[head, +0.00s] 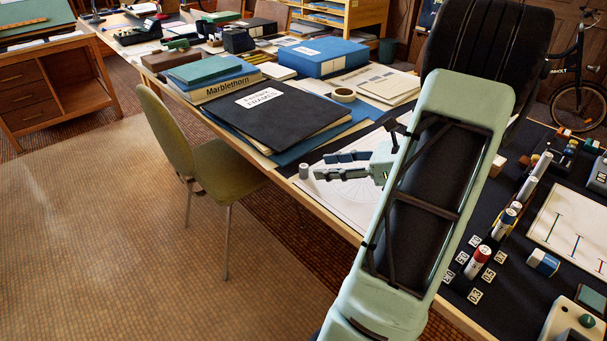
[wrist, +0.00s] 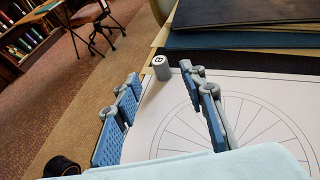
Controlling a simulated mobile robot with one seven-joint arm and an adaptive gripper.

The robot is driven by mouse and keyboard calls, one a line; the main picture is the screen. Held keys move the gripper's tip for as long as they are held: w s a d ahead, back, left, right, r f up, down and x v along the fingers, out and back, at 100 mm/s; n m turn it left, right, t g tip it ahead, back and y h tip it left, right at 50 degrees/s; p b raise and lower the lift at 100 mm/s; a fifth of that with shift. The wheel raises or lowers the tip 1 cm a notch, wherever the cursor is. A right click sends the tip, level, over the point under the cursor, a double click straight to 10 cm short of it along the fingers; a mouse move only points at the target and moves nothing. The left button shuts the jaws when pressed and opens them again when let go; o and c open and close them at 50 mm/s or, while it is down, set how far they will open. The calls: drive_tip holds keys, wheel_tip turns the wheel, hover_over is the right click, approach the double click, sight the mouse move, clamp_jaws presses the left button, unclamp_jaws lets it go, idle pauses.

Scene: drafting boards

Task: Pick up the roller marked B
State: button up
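In the wrist view the roller (wrist: 161,68) shows a white top face with a dark B. My gripper (head: 323,166) is open, its two blue-padded fingers reaching left toward the roller. In the wrist view my gripper (wrist: 160,76) has its fingertips wide apart, with the roller just beyond them and in line with the gap. Nothing is between the fingers, and the fingers do not seem to touch the roller.
A black folder (head: 262,115) on a blue one lies behind the roller. The drawing sheet (head: 345,201) with a wheel drawing lies under my gripper. A green chair (head: 215,170) stands by the table edge. Markers and number tiles (head: 475,296) are at right.

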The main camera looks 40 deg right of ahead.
sight(304, 166)
drive_tip(key=b+x, duration=0.2)
drive_tip(key=x, duration=0.5)
drive_tip(key=shift+w+a+f+b, duration=0.1)
drive_tip(key=shift+w+f+b, duration=0.15)
drive_tip(key=shift+f+b, duration=0.05)
drive_tip(key=shift+c, duration=0.2)
clamp_jaws()
